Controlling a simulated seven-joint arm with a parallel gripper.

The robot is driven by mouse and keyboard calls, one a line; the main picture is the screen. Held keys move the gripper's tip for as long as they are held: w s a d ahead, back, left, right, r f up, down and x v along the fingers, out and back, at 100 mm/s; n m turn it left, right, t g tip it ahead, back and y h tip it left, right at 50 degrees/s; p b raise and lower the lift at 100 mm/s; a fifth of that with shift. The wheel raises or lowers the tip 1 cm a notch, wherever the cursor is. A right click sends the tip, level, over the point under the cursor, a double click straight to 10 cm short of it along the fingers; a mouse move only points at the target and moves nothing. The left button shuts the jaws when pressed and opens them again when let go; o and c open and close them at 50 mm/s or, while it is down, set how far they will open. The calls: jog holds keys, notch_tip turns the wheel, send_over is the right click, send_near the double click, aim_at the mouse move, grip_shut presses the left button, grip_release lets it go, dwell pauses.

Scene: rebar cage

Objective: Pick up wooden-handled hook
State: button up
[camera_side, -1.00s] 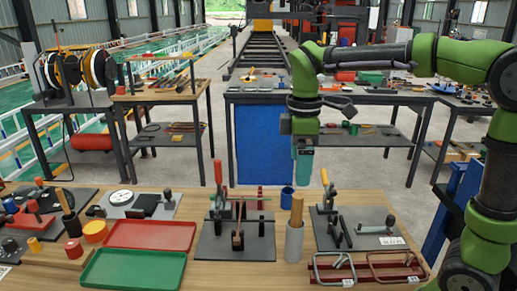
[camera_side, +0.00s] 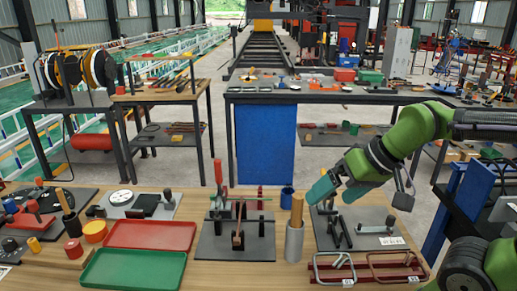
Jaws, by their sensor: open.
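A wooden handle (camera_side: 297,209) stands upright out of a grey cylindrical holder (camera_side: 294,243) near the front middle of the bench. It looks like the handle of the wooden-handled hook; its lower end is hidden inside the holder. My gripper (camera_side: 313,196), with teal fingers, is open and tilted down to the left. In the picture it is just right of the top of the handle. I cannot tell from this one view how far apart they are in depth. Nothing shows between the fingers.
A clamp fixture on a dark plate (camera_side: 210,245) stands left of the holder. Another plate (camera_side: 375,218) is to the right, partly behind my gripper. A blue cup (camera_side: 287,194) stands behind. Red (camera_side: 150,235) and green (camera_side: 135,268) trays lie left.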

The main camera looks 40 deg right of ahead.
jog(key=shift+s, duration=0.55)
jog(key=shift+c, duration=0.2)
jog(key=shift+s+r+t, duration=0.1)
jog(key=shift+r+t, duration=0.1)
jog(key=shift+t, duration=0.1)
jog(key=shift+c, duration=1.1)
jog(key=shift+r, duration=0.1)
jog(key=c, duration=0.5)
